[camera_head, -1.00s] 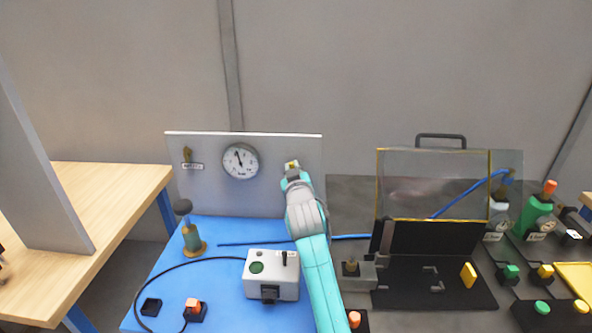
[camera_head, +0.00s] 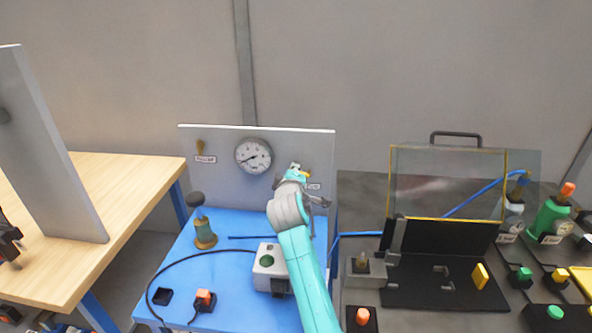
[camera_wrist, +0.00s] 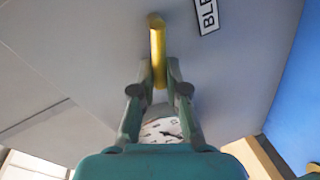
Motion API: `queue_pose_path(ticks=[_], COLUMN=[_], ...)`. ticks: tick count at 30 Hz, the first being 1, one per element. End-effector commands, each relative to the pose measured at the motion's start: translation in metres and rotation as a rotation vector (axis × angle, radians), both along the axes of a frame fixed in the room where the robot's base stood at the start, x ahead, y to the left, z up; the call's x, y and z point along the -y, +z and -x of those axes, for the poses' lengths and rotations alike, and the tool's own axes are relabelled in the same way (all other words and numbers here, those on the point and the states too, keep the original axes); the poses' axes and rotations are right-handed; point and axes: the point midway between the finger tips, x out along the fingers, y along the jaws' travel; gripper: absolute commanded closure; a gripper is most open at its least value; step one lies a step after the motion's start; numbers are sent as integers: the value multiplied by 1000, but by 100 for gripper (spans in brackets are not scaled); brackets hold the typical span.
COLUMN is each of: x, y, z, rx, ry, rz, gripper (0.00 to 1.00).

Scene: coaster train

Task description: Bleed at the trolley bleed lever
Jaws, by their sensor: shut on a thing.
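The bleed lever (camera_wrist: 157,48) is a yellow bar on the grey upright panel of the trolley. My gripper (camera_wrist: 158,82) is shut on its near end in the wrist view. In the head view the gripper (camera_head: 296,176) is at the right part of the panel, and only a bit of yellow shows beside it. A white label (camera_wrist: 207,14), starting "BLE", is next to the lever. The round pressure gauge (camera_head: 253,156) is on the panel left of my gripper. Its needle points to the lower left. My wrist hides most of the lever in the head view.
The blue trolley top (camera_head: 233,222) carries a hand pump (camera_head: 204,232), a grey box (camera_head: 268,262) and an orange button (camera_head: 205,298). A clear-lidded case (camera_head: 440,285) stands at right; a wooden bench (camera_head: 110,180) at left.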

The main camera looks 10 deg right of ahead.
Motion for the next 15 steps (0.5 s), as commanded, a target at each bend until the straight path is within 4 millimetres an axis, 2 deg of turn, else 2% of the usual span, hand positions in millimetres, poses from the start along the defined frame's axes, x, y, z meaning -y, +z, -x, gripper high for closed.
queue_pose_path(ticks=[6,15], x=[-3,-4], y=[-9,-15], z=[-1,-1], rx=[-53,-98], ry=[1,1], rz=[157,291], gripper=[100,100])
